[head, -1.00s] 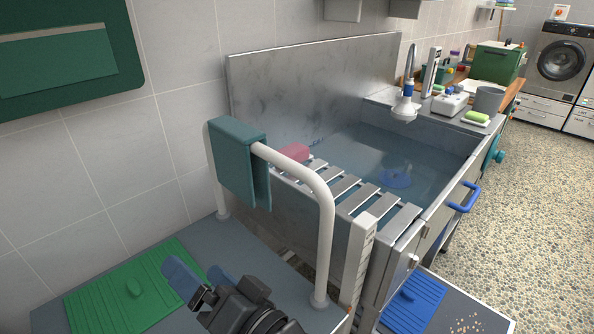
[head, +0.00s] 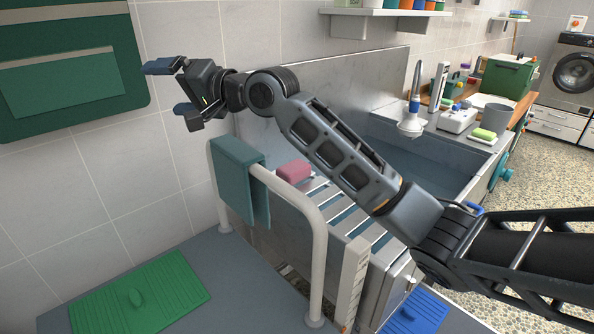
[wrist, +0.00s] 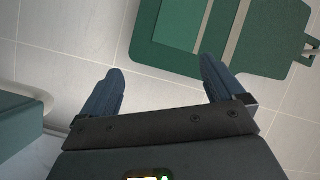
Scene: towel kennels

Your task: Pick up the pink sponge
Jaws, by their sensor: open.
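The pink sponge (head: 293,171) lies on the slatted metal rack (head: 352,217) at the left end of the sink, close to the back panel. My gripper (head: 160,88) is raised above and to the left of the sponge, in front of the tiled wall. Its two blue fingers are spread apart with nothing between them. In the wrist view, my gripper (wrist: 162,88) is also open and empty, facing the wall and a green panel (wrist: 185,30). The sponge does not show in the wrist view.
A white rail (head: 318,240) with a teal towel (head: 238,180) over it stands in front of the sponge. A metal splash panel (head: 300,130) rises behind. A tap with a shower head (head: 411,122) hangs over the sink. A green mat (head: 140,295) lies lower left.

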